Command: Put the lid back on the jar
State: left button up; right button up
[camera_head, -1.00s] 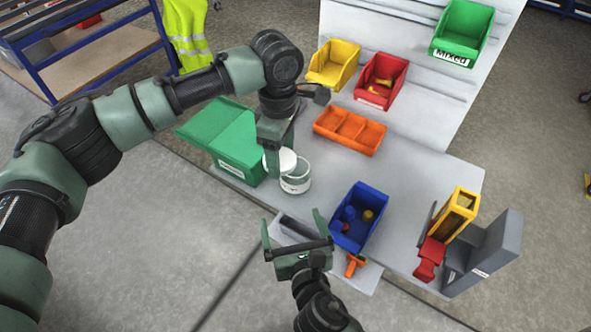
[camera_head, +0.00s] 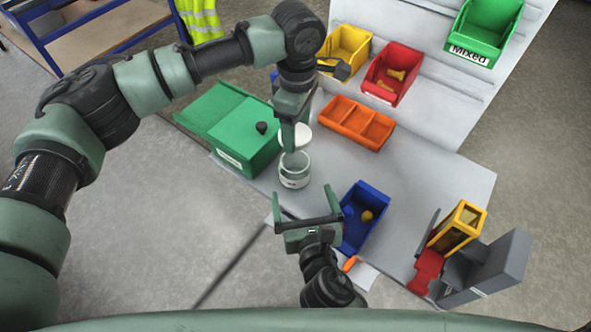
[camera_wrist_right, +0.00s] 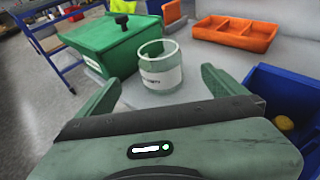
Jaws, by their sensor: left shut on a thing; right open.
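The jar (camera_head: 294,172) is a pale, open container with a label, upright on the grey bench beside the green box; it also shows in the right wrist view (camera_wrist_right: 161,66), its top open. The white lid (camera_head: 297,136) is in my left gripper (camera_head: 292,143), which is shut on it and holds it just above the far side of the jar, apart from the rim as far as I can tell. My fingers hide part of the lid. My right gripper (camera_head: 305,197) is open and empty in front of the jar; its fingers also show in the right wrist view (camera_wrist_right: 160,88).
The green box (camera_head: 240,140) with a black knob stands left of the jar. An orange tray (camera_head: 356,123) is behind right. A blue bin (camera_head: 360,215) is right of my right gripper. A yellow-and-red dispenser (camera_head: 455,228) stands far right. The bench between is clear.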

aim_at(293, 158)
jog(key=x, duration=1.2)
jog(key=shift+s, duration=0.1)
jog(key=c, duration=2.2)
pick_arm(q)
jog(key=shift+f, duration=2.5)
pick_arm(e)
grip_shut()
